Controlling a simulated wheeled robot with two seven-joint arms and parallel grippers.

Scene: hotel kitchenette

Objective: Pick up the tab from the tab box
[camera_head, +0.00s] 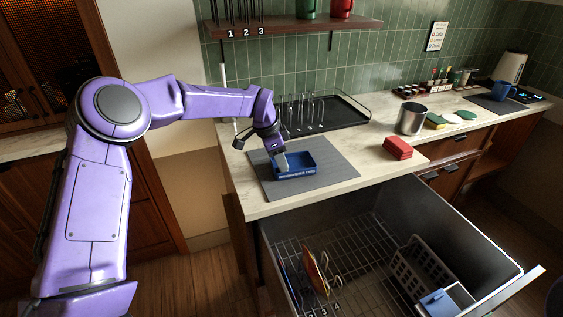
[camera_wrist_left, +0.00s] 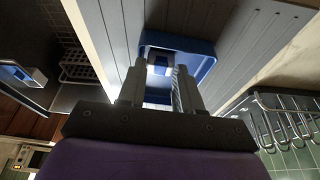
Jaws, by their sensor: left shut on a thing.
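The blue tab box (camera_head: 311,172) sits on a grey mat on the counter, with pale lettering on its front. My left gripper (camera_head: 281,164) points down into the left part of the box. In the left wrist view the two fingers (camera_wrist_left: 158,88) reach into the blue box (camera_wrist_left: 195,45). A small white and blue tab (camera_wrist_left: 158,66) shows between the fingertips, and the gripper is shut on it. The tab is hidden in the head view. My right gripper is not in view.
The grey mat (camera_head: 335,178) has free room around the box. A black rack tray (camera_head: 345,112) stands behind it. A red block (camera_head: 397,148) and a metal canister (camera_head: 410,118) are to the right. The open dishwasher drawer (camera_head: 385,215) is below the counter's front edge.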

